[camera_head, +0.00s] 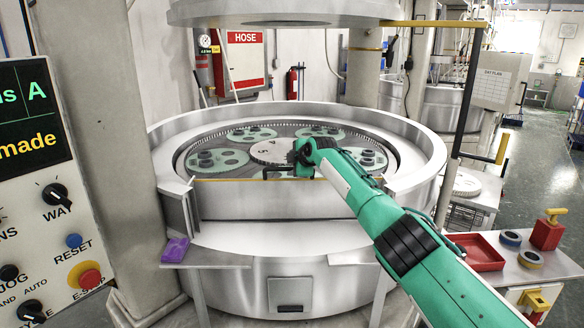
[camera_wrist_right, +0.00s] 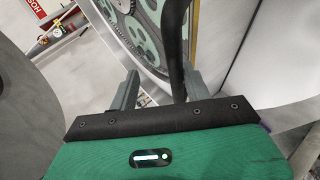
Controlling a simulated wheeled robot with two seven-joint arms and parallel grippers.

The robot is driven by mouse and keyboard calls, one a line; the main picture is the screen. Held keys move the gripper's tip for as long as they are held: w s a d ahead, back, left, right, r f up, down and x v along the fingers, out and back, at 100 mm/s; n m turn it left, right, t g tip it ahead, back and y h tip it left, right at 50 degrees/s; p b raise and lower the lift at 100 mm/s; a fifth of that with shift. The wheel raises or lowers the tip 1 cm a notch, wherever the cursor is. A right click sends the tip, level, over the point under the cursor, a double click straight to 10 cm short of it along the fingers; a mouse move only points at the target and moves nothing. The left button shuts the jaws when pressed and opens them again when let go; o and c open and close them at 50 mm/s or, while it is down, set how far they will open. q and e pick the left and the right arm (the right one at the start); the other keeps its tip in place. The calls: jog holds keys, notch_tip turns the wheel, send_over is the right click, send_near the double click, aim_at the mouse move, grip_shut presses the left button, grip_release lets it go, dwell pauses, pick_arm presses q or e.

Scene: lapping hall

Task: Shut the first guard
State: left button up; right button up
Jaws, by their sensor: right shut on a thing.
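The first guard (camera_head: 255,204) is a curved metal panel with a yellow top edge, at the front of the round lapping machine (camera_head: 420,150). It stands across the front gap in the machine's rim; whether it is fully closed I cannot tell. Its dark bar handle (camera_head: 268,174) shows at the top edge, partly hidden by my right gripper (camera_head: 292,162). In the right wrist view, the black handle (camera_wrist_right: 176,50) passes between the fingers of that gripper (camera_wrist_right: 158,88), close to the right finger. My right gripper is shut on this handle. My left gripper is out of view.
A control panel (camera_head: 30,190) stands close at the left. A purple object (camera_head: 175,250) lies on a small ledge by the guard's left end. At right, a side table holds a red tray (camera_head: 474,252) and several small items. Geared discs (camera_head: 220,160) lie inside the machine.

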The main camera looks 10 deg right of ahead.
jog(key=shift+r, duration=0.35)
jog(key=shift+s+d+b, duration=0.15)
jog(key=shift+b, duration=0.25)
jog(key=b+v, duration=0.5)
jog(key=v, duration=0.8)
jog(key=shift+s+f, duration=0.15)
